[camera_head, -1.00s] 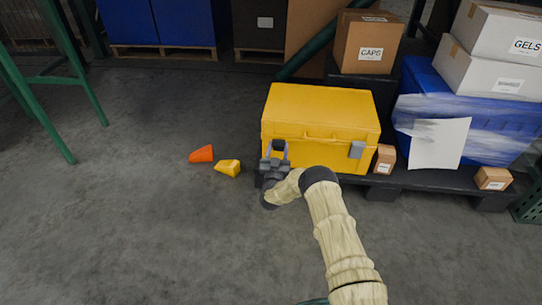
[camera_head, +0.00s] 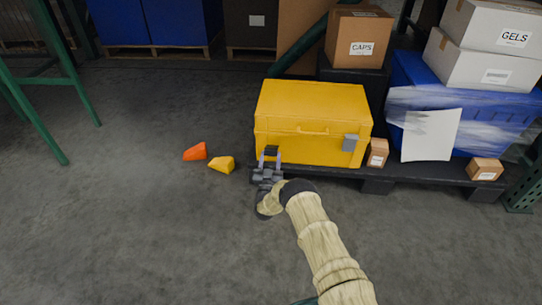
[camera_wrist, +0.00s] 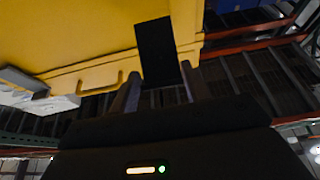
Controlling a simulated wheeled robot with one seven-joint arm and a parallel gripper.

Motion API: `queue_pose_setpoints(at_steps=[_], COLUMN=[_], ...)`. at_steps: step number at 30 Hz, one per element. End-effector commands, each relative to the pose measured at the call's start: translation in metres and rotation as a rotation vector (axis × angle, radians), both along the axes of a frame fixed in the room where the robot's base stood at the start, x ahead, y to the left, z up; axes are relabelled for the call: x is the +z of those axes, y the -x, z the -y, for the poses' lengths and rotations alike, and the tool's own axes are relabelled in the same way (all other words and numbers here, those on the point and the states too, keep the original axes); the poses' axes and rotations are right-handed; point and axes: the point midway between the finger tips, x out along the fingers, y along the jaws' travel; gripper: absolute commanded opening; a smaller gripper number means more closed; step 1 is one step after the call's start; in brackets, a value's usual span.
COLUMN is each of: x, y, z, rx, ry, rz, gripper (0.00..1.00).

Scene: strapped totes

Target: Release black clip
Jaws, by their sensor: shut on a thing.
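A yellow case (camera_head: 312,112) stands at the front left of the dark pallet. The black clip (camera_head: 271,151) is at the left end of the case's front. My gripper (camera_head: 270,158) is in front of that end, its two fingers shut on the clip. In the wrist view the clip (camera_wrist: 157,50) is a flat black plate standing out past my fingertips (camera_wrist: 160,88) in front of the yellow wall. I cannot tell whether its far end touches the case. A grey clip (camera_head: 350,142) lies on the right end of the case front.
Small cartons (camera_head: 377,153) sit right of the case. A wrapped blue tote (camera_head: 400,95) with white boxes stands further right. An orange wedge (camera_head: 195,151) and a yellow wedge (camera_head: 222,164) lie on the floor to the left. The floor in front is clear.

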Motion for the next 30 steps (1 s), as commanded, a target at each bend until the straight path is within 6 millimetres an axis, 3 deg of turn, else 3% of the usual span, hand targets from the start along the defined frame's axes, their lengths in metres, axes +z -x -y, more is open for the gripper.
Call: queue_pose_setpoints(at_steps=[1, 14, 15, 18, 30], x=[-0.0075, -0.0061, -0.0057, -0.0049, -0.0044], y=[0.0003, -0.0009, -0.0010, -0.0012, 0.0042], z=[0.0011, 0.0029, 0.0028, 0.0036, 0.0011], rx=[0.000, -0.003, -0.003, -0.004, -0.002], ry=[0.001, 0.000, 0.000, 0.000, 0.000], rz=[-0.018, -0.014, -0.013, -0.010, -0.008], gripper=[0.06, 0.06, 0.50, 0.69, 0.69])
